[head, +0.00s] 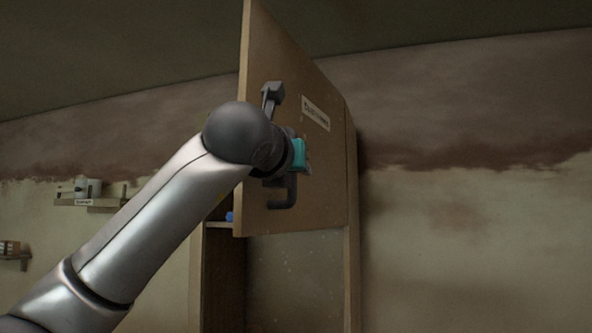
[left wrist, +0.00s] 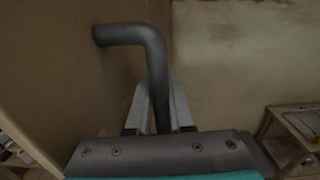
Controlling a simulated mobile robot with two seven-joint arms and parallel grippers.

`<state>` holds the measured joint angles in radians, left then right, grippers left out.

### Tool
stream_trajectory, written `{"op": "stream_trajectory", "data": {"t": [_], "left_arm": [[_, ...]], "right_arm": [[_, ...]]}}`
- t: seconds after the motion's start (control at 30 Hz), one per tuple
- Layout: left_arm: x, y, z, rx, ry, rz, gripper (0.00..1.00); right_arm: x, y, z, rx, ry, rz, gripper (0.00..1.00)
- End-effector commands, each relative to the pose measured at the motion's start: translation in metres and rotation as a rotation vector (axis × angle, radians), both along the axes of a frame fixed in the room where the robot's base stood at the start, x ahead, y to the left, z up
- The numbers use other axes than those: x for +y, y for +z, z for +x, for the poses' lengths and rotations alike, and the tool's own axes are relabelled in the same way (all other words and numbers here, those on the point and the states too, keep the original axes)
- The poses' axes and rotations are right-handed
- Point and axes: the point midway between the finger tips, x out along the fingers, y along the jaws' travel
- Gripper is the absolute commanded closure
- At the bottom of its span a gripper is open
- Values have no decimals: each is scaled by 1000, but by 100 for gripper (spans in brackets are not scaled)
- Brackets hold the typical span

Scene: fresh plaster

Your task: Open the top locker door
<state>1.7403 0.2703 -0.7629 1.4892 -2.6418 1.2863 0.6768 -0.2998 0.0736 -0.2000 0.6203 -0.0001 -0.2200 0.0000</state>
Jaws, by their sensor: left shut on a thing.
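The brown top locker door (head: 322,165) stands swung open, its free edge toward me and its hinge side at the right. It carries a label (head: 315,113) and a dark bar handle (head: 283,193). My left gripper (head: 303,162) is at the middle of the handle, partly hidden behind my own wrist. In the left wrist view the handle (left wrist: 135,34) bends out from the door (left wrist: 65,75) and runs down between the two fingers (left wrist: 158,108), which are shut on it. My right gripper is in neither view.
The locker's tall body (head: 352,285) stands below and behind the door. A small blue thing (head: 229,217) shows on a locker shelf. A wall shelf (head: 88,202) with items is at the left. A wooden table or stand (left wrist: 298,125) shows in the left wrist view.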

Motion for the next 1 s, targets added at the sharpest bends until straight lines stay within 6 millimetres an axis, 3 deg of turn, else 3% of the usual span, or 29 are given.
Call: {"op": "stream_trajectory", "data": {"t": [0.13,0.17,0.27,0.53,0.67,1.0], "left_arm": [[1,3,-1,-8,1,-3,100],[1,3,-1,-7,1,-3,77],[1,2,0,-6,1,-2,68],[1,1,-2,-4,0,-1,68],[4,0,-12,-6,0,-1,68],[21,-2,-87,-10,0,0,68]], "right_arm": [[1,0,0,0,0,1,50],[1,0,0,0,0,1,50],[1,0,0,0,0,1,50],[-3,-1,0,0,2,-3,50],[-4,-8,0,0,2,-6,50],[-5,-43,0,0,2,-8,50]]}}
